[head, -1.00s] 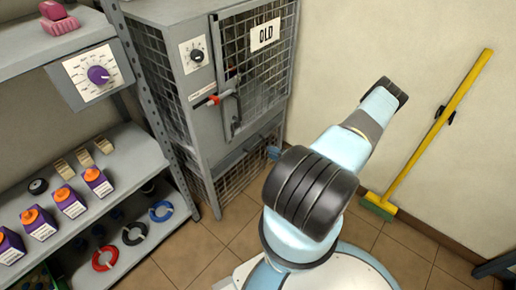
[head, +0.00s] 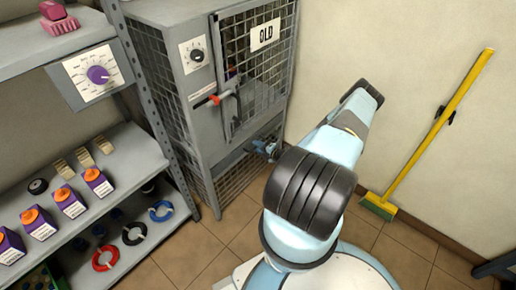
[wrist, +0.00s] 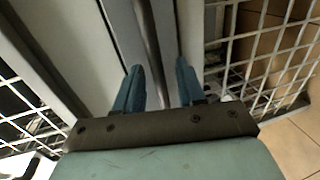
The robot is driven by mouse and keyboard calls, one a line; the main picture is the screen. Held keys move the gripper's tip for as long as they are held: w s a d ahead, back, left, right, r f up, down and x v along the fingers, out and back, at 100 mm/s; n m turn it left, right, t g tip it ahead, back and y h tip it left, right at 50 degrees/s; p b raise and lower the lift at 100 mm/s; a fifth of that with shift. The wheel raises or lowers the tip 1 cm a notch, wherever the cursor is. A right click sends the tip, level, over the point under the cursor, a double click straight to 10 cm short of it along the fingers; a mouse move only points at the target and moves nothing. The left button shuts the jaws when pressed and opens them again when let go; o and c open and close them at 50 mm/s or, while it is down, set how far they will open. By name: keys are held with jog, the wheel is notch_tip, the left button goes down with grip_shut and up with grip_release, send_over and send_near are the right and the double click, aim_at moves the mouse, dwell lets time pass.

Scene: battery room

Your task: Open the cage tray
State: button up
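The grey wire cage (head: 200,130) stands against the wall in the head view, with an "OLD" sign on its mesh door. The cage tray's grey front (head: 232,158) runs below the door. My gripper (head: 268,147) is small and partly hidden by my arm there, at the right end of the tray front. In the wrist view my gripper (wrist: 158,66) has two blue fingers apart, with a grey metal bar (wrist: 148,40) showing between them. I cannot tell whether the fingers touch the bar.
A red-ended lever (head: 214,99) and a dial (head: 197,55) sit on the cage front. A shelf rack (head: 150,155) with purple boxes and rings stands left. A yellow broom (head: 440,120) leans on the right wall. The tiled floor between is clear.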

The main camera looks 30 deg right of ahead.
grip_shut()
dwell(0.3)
